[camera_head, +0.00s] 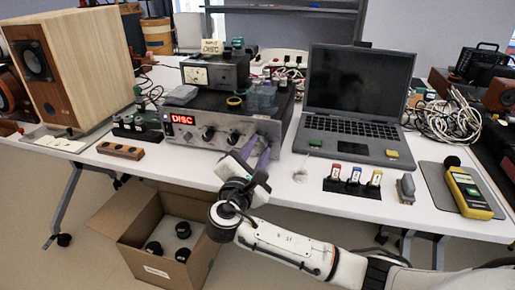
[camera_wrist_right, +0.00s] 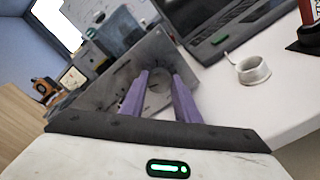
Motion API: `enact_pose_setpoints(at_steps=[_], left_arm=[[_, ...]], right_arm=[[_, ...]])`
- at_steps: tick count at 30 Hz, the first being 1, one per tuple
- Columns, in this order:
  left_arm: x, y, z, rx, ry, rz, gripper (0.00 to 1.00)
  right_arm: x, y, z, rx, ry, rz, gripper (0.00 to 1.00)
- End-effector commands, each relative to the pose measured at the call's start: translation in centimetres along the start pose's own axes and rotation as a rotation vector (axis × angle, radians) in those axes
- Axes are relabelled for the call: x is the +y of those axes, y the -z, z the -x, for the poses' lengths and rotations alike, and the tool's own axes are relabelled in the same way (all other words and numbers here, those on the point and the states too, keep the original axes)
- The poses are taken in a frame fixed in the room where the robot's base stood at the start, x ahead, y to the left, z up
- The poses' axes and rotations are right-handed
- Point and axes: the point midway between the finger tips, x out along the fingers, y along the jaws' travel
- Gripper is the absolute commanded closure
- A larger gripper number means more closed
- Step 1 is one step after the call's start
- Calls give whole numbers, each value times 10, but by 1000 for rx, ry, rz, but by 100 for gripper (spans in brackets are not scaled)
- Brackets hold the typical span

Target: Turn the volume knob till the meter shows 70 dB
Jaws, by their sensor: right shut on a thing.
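The amplifier (camera_head: 222,125) stands on the white table with a red "DISC" display and several knobs on its silver front. My right gripper (camera_head: 257,148) is at the right end of this front, its purple fingers pointing at the panel. In the right wrist view its fingers (camera_wrist_right: 160,98) are shut on the round volume knob (camera_wrist_right: 158,84), which the fingers mostly hide in the head view. The yellow sound meter (camera_head: 467,192) lies on a dark mat at the table's right; its reading is too small to make out. My left gripper is not in view.
An open laptop (camera_head: 355,95) stands right of the amplifier. A dark holder (camera_head: 352,187) with coloured-top items sits in front of it. A wooden speaker (camera_head: 70,65) stands at the left. An open cardboard box (camera_head: 135,222) is on the floor below the table edge.

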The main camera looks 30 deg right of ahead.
Motion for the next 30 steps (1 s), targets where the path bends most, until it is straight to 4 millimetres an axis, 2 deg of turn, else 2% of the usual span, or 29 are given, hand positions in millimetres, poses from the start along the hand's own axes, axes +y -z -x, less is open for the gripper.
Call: enact_pose_setpoints(at_steps=[15, 21, 30], left_arm=[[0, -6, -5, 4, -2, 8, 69], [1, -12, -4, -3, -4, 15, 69], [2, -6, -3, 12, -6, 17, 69]], right_arm=[[-3, 2, 0, 1, 3, -416, 94], [-3, 1, 0, 0, 2, -502, 94], [-2, 1, 0, 0, 2, -550, 94]])
